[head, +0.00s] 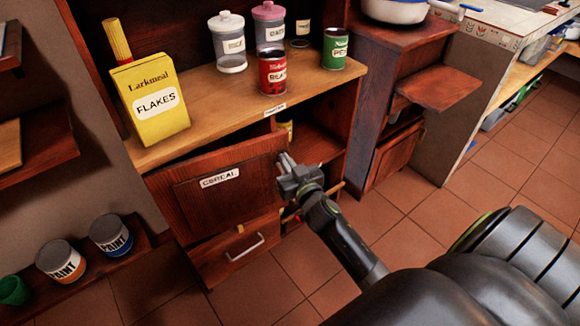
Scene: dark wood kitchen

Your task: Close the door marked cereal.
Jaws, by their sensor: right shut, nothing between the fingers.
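The door marked CEREAL (230,190) is a dark reddish wood panel with a white label, on the lower front of the cabinet. It stands partly open, and the shelf space (318,140) shows behind its right edge. My right gripper (286,160) is shut and empty at the right edge of this door. Whether its fingertips touch the door or only overlap it in the picture, I cannot tell. My left gripper is not in view.
A yellow FLAKES box (150,103), jars and cans (273,72) stand on the counter above. A drawer with a metal handle (245,255) is below the door. Paint cans (110,236) stand at lower left. Tiled floor (400,245) is clear on the right.

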